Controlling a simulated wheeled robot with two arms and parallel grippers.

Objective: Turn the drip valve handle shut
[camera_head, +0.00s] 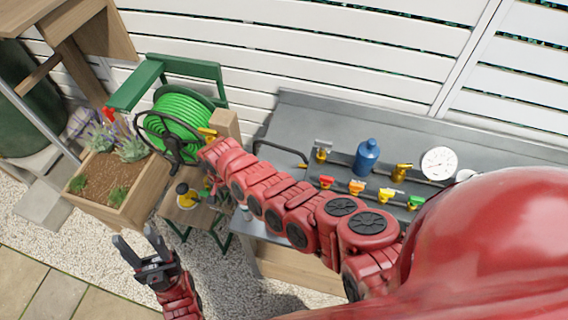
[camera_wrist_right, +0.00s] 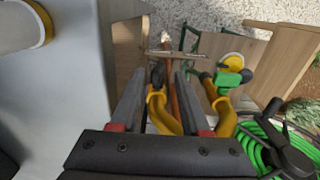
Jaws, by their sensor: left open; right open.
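A yellow pipe fitting (camera_wrist_right: 165,115) with two branches shows in the right wrist view. One branch lies between my right fingers, with a thin grey-brown T-shaped handle (camera_wrist_right: 165,53) just past the fingertips. The other branch, to the right, carries a green handle (camera_wrist_right: 230,80). I cannot tell which is the drip valve handle. My right gripper (camera_wrist_right: 163,77) is open around the first branch, with no clear contact visible; in the head view my own arm mostly hides it. My left gripper (camera_head: 136,237) is open and empty above the gravel at lower left.
A grey bench (camera_head: 290,115) holds a blue bottle (camera_head: 367,157), a round white dial (camera_head: 439,163) and several valves with coloured handles. A small stool (camera_head: 190,215) is below my right arm.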

